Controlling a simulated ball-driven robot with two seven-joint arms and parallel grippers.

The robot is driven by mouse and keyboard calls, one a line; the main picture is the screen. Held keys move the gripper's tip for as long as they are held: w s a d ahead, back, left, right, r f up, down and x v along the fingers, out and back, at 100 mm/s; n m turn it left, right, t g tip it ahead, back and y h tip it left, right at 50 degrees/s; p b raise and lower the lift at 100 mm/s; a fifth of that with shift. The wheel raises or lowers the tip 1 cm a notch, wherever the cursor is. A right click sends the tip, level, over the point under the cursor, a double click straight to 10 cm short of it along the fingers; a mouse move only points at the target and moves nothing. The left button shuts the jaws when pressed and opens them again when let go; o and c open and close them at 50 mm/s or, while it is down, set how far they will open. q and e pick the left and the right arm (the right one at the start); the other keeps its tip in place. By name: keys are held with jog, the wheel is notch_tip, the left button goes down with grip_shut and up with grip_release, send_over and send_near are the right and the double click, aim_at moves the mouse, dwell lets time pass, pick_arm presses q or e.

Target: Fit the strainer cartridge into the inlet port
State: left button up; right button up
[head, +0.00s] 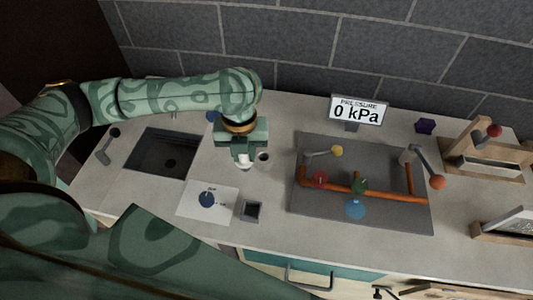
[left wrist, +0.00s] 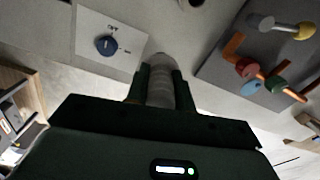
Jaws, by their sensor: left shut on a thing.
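My left gripper (head: 243,160) is shut on a pale grey-white cylinder, the strainer cartridge (head: 244,163), and holds it roughly upright over the counter. In the left wrist view the cartridge (left wrist: 160,88) stands between the two dark fingers (left wrist: 160,95). A small round fitting with a dark opening (head: 263,157) sits just right of the gripper and may be the inlet port. It is apart from the cartridge; the gap in height cannot be told. My right gripper is not in view.
A white sheet with a blue disc (head: 207,200) and a small square holder (head: 251,211) lie in front. A grey panel (head: 310,205) with orange pipes and valves is at right. A pressure display (head: 358,110) reads 0 kPa. A sink (head: 165,150) opens at left.

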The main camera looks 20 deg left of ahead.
pick_arm(q)
jog(key=w+f+b, duration=0.2)
jog(key=w+f, duration=0.1)
jog(key=w, duration=0.3)
jog(key=b, duration=0.2)
send_over(263, 150)
jog(key=s+d, duration=0.1)
jog(key=s, duration=0.1)
notch_tip(263, 150, down, 5)
jog(key=shift+s+d+f, duration=0.1)
notch_tip(263, 150, down, 3)
jog(key=shift+f+b, duration=0.2)
jog(key=shift+b, duration=0.5)
jog(key=shift+r, duration=0.1)
jog(key=o, duration=1)
